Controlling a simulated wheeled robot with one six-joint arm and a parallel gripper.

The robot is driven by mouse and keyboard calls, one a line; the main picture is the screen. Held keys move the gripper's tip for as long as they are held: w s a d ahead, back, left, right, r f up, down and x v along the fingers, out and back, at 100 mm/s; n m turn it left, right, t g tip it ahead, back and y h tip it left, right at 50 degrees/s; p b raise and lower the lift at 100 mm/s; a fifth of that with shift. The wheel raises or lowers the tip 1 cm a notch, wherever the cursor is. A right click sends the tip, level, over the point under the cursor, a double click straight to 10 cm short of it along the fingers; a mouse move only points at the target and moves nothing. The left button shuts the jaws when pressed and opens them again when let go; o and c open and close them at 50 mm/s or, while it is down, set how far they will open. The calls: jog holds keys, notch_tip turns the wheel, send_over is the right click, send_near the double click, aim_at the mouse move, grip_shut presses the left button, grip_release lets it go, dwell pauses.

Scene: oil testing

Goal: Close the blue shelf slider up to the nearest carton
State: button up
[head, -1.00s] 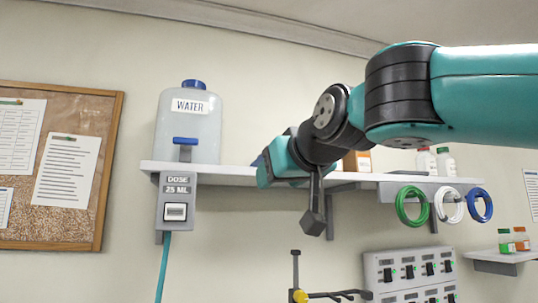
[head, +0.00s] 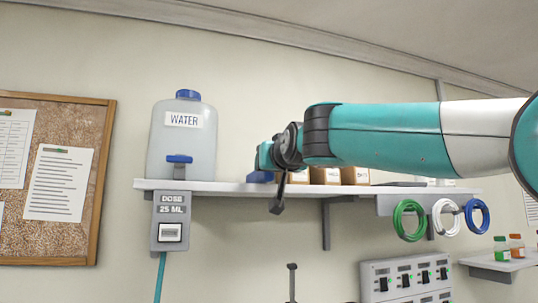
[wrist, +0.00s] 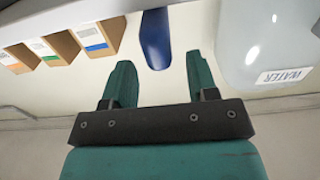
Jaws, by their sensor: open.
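The blue slider (wrist: 155,38) shows in the wrist view between and beyond the fingers of my gripper (wrist: 160,77). The two teal fingers are open and empty, one on each side of the slider in the picture. I cannot tell whether either finger touches it. In the head view, the slider (head: 260,177) is a small blue patch on the shelf, partly hidden by my gripper (head: 264,157). Several brown cartons (head: 325,176) stand on the shelf to its right. In the wrist view, the nearest carton (wrist: 100,37) is left of the slider, with a gap between them.
The water jug (head: 181,140) stands on the shelf (head: 230,188) left of the slider, with a dose box (head: 171,222) below. In the wrist view, the jug (wrist: 262,45) is close to the right finger. Coloured rings (head: 442,218) hang under the shelf's right part.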

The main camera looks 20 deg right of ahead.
aim_at(258, 177)
jog(key=shift+w+p, duration=0.45)
jog(key=shift+w, duration=0.95)
grip_shut()
